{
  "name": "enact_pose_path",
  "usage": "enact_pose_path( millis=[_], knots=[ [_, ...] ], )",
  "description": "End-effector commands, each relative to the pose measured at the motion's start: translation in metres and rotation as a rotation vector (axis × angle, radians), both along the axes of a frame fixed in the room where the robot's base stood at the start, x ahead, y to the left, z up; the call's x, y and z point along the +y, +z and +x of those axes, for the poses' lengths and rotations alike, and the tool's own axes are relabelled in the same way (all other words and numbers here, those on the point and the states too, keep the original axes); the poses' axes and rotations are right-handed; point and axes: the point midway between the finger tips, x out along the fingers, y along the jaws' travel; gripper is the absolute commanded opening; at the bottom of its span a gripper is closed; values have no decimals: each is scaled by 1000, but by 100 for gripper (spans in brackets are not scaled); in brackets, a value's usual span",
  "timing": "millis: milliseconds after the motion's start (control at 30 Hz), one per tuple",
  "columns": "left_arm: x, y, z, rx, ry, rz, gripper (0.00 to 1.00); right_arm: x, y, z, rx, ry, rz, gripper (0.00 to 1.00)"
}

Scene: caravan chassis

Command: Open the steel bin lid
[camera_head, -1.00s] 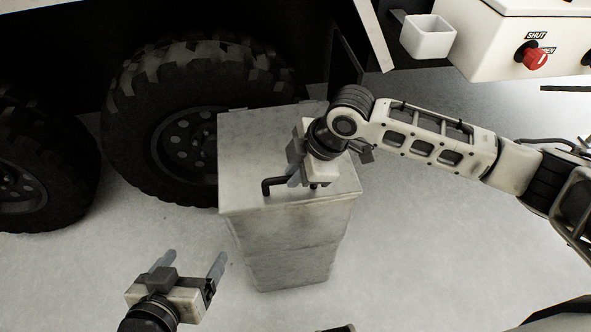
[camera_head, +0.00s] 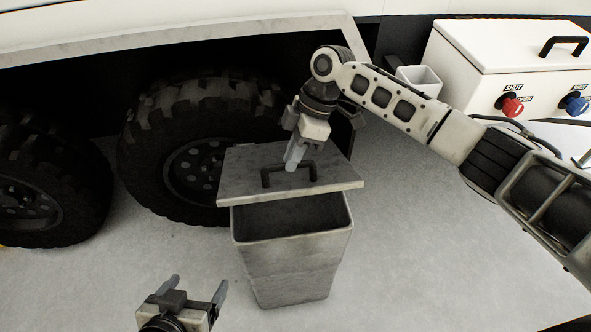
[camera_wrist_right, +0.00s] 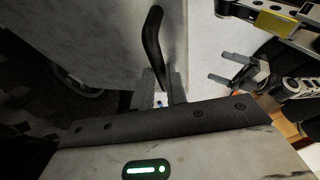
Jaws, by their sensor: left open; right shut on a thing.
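The steel bin (camera_head: 292,265) stands on the floor in front of the wheels. Its lid (camera_head: 238,182) is raised at the front and tilted up, with the dark inside of the bin showing below its front edge. My right gripper (camera_head: 292,162) is shut on the lid's black handle (camera_head: 268,177), at the handle's back side. In the right wrist view the handle (camera_wrist_right: 153,48) runs down to the fingers (camera_wrist_right: 164,88), and the lid (camera_wrist_right: 85,40) fills the upper left. My left gripper (camera_head: 199,283) is open and empty, left of the bin.
Large black tyres (camera_head: 200,110) stand close behind and left of the bin. A white box (camera_head: 490,70) with red and blue knobs is at the upper right, beside a small white cup-like holder (camera_head: 420,80). The floor left and right of the bin is clear.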

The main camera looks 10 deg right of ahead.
Motion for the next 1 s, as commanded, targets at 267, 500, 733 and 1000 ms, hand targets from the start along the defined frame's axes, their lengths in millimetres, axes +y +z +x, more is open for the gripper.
enact_pose_path(
  millis=[267, 500, 733, 1000],
  knots=[
    [1, 0, -1, 4, 2, 1, 82, 0, 27, 28, -14, -5, 0, 0],
    [1, 0, -1, 4, 2, 1, 82, -1, 32, 37, -17, -8, -2, 0],
    [1, 0, -1, 3, 2, 1, 82, -2, 31, 37, -16, -8, -4, 0],
    [1, 0, -1, 4, 3, 0, 82, -2, 31, 36, -12, -7, -4, 36]
  ],
)
